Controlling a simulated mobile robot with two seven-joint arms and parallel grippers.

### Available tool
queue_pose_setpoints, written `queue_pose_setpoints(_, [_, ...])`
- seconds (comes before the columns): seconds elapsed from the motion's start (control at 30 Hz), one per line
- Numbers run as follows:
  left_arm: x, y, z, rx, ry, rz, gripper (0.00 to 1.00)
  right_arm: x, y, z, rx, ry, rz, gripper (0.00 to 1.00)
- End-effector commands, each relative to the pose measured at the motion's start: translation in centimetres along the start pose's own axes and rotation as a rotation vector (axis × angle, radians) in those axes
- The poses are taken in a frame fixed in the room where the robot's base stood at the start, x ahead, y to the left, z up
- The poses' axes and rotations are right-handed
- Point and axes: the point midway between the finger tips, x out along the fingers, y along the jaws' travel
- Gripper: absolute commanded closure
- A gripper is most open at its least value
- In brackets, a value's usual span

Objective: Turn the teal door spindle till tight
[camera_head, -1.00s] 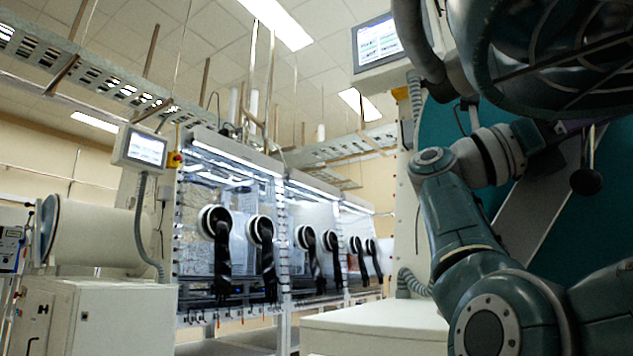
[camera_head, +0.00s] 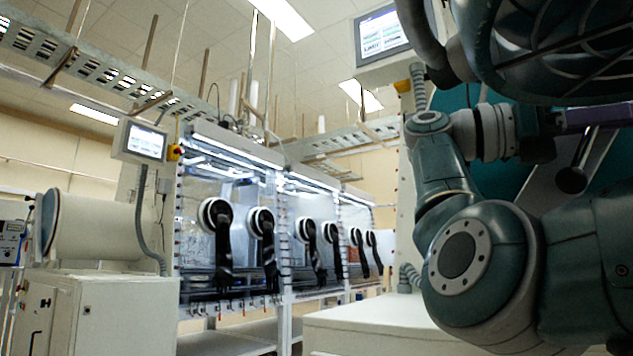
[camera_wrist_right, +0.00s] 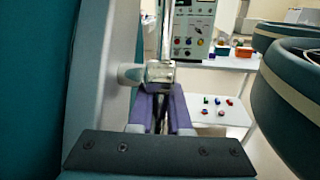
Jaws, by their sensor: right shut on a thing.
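The teal door (camera_head: 488,180) stands at the right of the head view, partly behind my right arm, with a pale diagonal bar across it. It also fills the left edge of the right wrist view (camera_wrist_right: 30,80). The spindle shows in the wrist view as a shiny metal hub with a rod (camera_wrist_right: 160,72) beside the pale bar. In the head view a handle rod ends in a dark knob (camera_head: 572,180). My right gripper (camera_wrist_right: 161,95), with purple fingers, is shut on the spindle's metal part; one finger shows in the head view (camera_head: 603,115). My left gripper is not in view.
A control screen (camera_head: 384,33) hangs above the door. A white cabinet top (camera_head: 375,315) lies below my right arm. A row of gloveboxes (camera_head: 250,220) with black gloves stands further back. In the wrist view, a shelf (camera_wrist_right: 215,110) holds small coloured things.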

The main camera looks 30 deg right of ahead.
Motion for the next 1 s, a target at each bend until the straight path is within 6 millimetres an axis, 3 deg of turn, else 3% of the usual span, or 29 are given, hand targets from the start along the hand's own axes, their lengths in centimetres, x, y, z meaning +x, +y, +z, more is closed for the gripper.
queue_pose_setpoints(0.03, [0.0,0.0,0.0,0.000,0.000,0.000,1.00,0.1,-0.1,0.0,0.002,0.003,-0.003,1.00])
queue_pose_setpoints(0.07, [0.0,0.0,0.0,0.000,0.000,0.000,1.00,0.1,-0.1,0.0,0.002,0.003,-0.003,0.83])
queue_pose_setpoints(0.17, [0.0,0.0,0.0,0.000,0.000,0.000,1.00,0.1,0.0,0.0,0.002,0.002,-0.002,0.72])
queue_pose_setpoints(0.53, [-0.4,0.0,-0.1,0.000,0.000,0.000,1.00,-0.8,0.1,0.2,-0.002,-0.001,0.002,0.72])
queue_pose_setpoints(0.9, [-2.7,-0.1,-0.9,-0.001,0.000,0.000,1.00,-7.5,0.1,0.5,-0.002,-0.001,0.003,0.72])
queue_pose_setpoints(1.0, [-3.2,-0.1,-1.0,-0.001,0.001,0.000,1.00,-8.2,0.1,0.2,-0.007,0.007,-0.009,0.72])
